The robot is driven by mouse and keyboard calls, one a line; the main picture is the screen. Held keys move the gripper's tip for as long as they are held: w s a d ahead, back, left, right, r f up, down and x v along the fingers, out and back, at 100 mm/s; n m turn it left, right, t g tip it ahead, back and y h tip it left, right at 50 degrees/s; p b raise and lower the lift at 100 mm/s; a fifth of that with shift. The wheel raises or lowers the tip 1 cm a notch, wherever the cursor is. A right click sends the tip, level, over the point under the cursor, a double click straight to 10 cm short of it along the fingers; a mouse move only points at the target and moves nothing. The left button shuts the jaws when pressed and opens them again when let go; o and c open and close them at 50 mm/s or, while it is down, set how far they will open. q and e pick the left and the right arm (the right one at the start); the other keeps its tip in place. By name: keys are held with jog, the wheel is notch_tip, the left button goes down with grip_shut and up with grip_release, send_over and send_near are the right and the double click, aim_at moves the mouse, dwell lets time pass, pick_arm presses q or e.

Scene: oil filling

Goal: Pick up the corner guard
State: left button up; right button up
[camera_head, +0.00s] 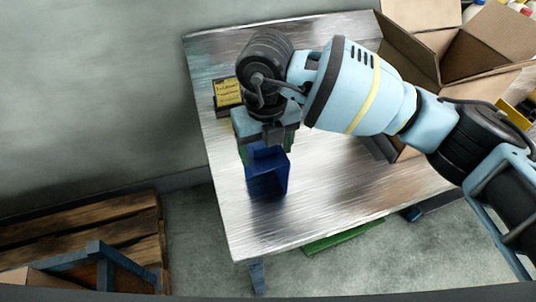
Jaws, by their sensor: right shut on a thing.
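The corner guard (268,174) is a dark blue angular piece with an open, hollow-looking side, over the left part of the metal table (345,205). My right gripper (266,145) reaches in from the right and is shut on the upper part of the corner guard. The fingers partly cover its top edge. I cannot tell whether the guard touches the table or hangs just above it. My left gripper is not in view.
A dark block with a yellow label (228,92) sits by the table's left edge, close to my right wrist. An open cardboard box (410,62) stands at the back right. A wooden pallet (70,232) lies on the floor at left. The front middle of the table is clear.

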jog(key=shift+r, duration=0.15)
jog(key=shift+r, duration=0.55)
notch_tip(320, 180, up, 2)
jog(key=shift+r, duration=0.2)
jog(key=s+a+r+b, duration=0.1)
jog(key=s+a, duration=0.8)
jog(key=s, duration=0.4)
jog(key=shift+s, duration=0.15)
